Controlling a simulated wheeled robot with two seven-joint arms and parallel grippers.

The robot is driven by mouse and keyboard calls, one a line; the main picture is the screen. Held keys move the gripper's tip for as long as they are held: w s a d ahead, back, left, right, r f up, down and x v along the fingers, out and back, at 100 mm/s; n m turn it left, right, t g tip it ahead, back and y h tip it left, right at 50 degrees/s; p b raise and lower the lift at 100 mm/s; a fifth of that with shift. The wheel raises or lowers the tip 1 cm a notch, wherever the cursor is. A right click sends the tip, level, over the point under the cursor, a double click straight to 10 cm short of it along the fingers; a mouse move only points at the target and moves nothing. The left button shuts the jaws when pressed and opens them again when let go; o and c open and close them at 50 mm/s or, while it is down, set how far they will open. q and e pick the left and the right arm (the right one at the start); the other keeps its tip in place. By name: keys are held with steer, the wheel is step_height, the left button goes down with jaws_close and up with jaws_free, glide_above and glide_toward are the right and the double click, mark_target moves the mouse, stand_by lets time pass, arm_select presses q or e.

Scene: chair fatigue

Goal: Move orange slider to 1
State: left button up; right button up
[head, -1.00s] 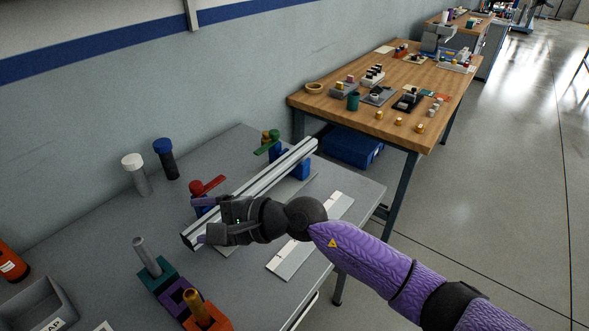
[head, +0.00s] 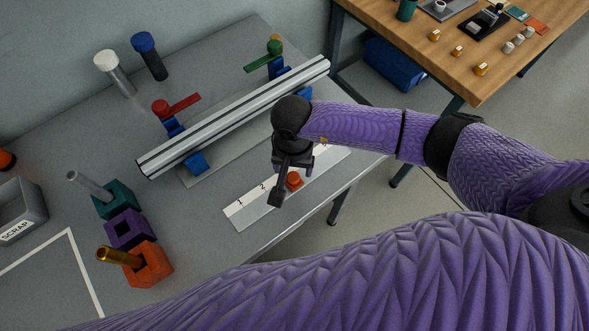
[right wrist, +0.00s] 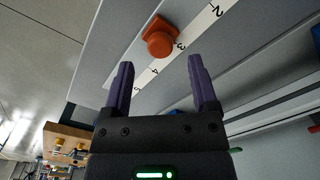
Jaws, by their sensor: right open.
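The orange slider (head: 294,181) sits on the flat scale plate (head: 244,218), whose white strip carries numbers; the 1 is at the left end in the head view. In the right wrist view the slider (right wrist: 160,40) is an orange block with a round knob, beside the mark 3. My right gripper (head: 288,184) is open above the plate at the slider. In the right wrist view its fingertips (right wrist: 160,62) are spread, with the slider just beyond them and nothing between them. My left gripper is in neither current view.
A silver rail (head: 235,118) in blue clamps lies behind the plate, with a red-handled clamp (head: 176,105) and a green-handled one (head: 265,58). Teal (head: 115,200), purple (head: 129,230) and orange (head: 149,264) holders stand at the left, near a scrap bin (head: 20,212).

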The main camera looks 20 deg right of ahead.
mark_target(293, 176)
step_height(293, 176, down, 4)
steer(key=shift+f+b, duration=0.2)
steer(key=shift+b, duration=0.2)
jaws_close()
stand_by(1.2)
